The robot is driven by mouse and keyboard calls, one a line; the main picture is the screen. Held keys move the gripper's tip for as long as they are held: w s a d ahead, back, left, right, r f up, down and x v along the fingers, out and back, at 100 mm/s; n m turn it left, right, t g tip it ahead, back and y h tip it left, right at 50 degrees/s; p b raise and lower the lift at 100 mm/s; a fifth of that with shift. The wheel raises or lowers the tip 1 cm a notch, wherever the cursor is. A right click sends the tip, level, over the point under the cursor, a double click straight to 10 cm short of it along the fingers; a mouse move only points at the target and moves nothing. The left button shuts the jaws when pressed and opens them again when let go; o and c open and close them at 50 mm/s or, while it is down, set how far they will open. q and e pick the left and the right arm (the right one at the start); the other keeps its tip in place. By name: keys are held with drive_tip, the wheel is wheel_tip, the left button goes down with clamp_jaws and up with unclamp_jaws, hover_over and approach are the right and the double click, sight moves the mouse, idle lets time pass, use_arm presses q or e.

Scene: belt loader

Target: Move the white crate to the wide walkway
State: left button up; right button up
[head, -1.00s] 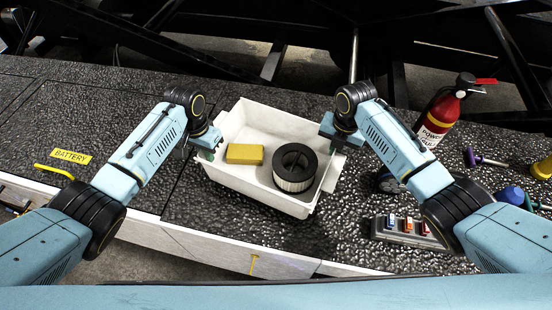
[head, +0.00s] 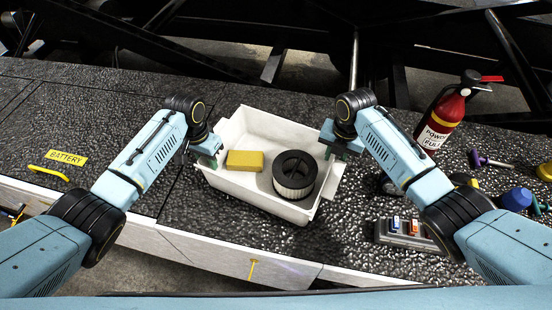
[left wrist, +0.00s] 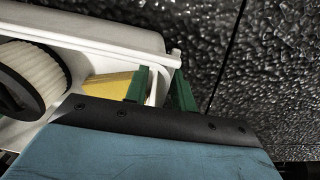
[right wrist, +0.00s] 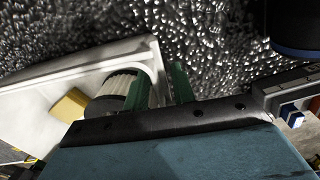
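The white crate (head: 233,182) is at the middle of the head view, over a black textured surface (head: 330,235). It holds a yellow sponge-like block (head: 245,161) and a black-topped ribbed filter (head: 294,175). My left gripper (head: 207,158) is shut on the crate's left wall; in the left wrist view its green fingers (left wrist: 160,90) straddle the wall. My right gripper (head: 338,148) is shut on the right wall, with its fingers (right wrist: 163,85) either side of it in the right wrist view. I cannot tell whether the crate's bottom touches the surface. No walkway is labelled.
Right of the crate stand a red fire extinguisher (head: 443,118), a switch box (head: 405,233), a purple-handled tool (head: 490,160) and a blue-headed tool (head: 515,198). A yellow handle and BATTERY label (head: 67,158) are at left. The surface left of the crate is largely clear. Dark beams lie behind.

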drive_tip(key=shift+r, duration=0.1)
use_arm(q)
wheel_tip(320, 180, up, 12)
drive_tip(key=shift+w+a, duration=0.15)
drive_tip(key=shift+a, duration=0.1)
use_arm(e)
wheel_tip(320, 180, up, 12)
drive_tip(key=shift+s+d, duration=0.15)
drive_tip(key=shift+d, duration=0.1)
idle(0.7)
